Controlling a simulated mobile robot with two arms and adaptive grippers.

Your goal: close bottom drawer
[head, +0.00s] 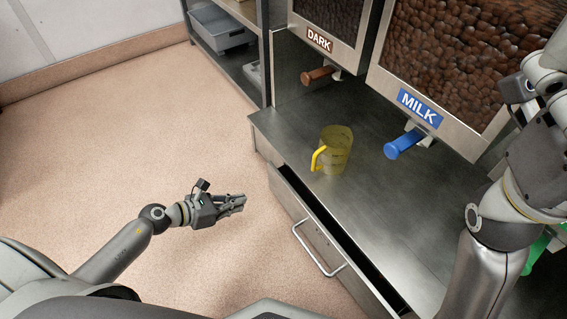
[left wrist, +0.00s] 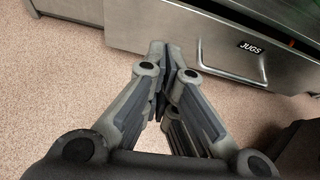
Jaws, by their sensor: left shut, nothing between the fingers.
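The drawer (head: 298,221) under the steel counter stands partly open, with a dark gap behind its front. Its bar handle (head: 320,254) is on the front face. In the left wrist view the drawer front (left wrist: 150,22) carries a JUGS label and the handle (left wrist: 232,62). My left gripper (head: 242,204) is shut and empty, in front of the drawer and to the left of its handle, apart from it in the head view. In the left wrist view its fingers (left wrist: 172,50) meet near the drawer's lower edge. My right gripper is not visible; only my right arm shows at the right.
A yellow jug (head: 335,152) stands on the steel counter (head: 290,130). Above are the DARK dispenser (head: 319,40) with a brown handle and the MILK dispenser (head: 419,106) with a blue handle. A shelf with grey bins (head: 222,28) stands behind. The floor to the left is clear.

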